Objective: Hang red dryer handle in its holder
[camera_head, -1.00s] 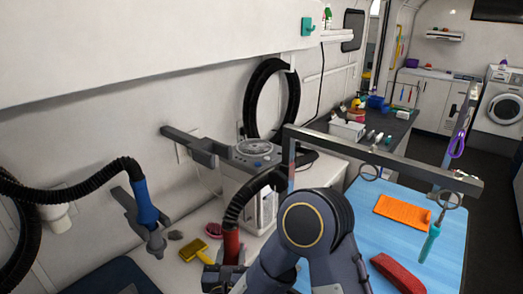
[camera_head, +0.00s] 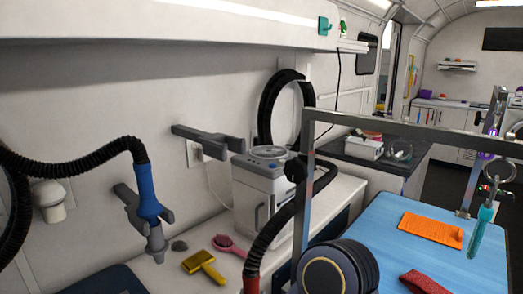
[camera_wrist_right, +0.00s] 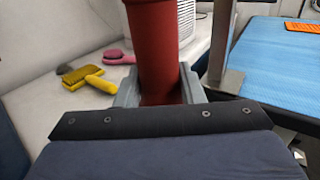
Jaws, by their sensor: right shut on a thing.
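The red dryer handle (camera_head: 251,284) shows at the bottom edge of the head view, with its black hose running up to the white dryer unit (camera_head: 262,190). In the right wrist view the red handle (camera_wrist_right: 154,45) stands upright between the grey fingers of my right gripper (camera_wrist_right: 157,90), which is shut on it. A grey forked holder (camera_head: 205,141) on the wall left of the dryer unit is empty. A second grey holder (camera_head: 126,197) further left has a blue dryer handle (camera_head: 147,190) in it. My left gripper is not in view.
A yellow brush (camera_head: 203,265) and a pink brush (camera_head: 230,245) lie on the white counter (camera_head: 318,192). A metal frame (camera_head: 308,190) rises beside the blue grooming table (camera_head: 385,225), close to the hose. The wall around the empty holder is clear.

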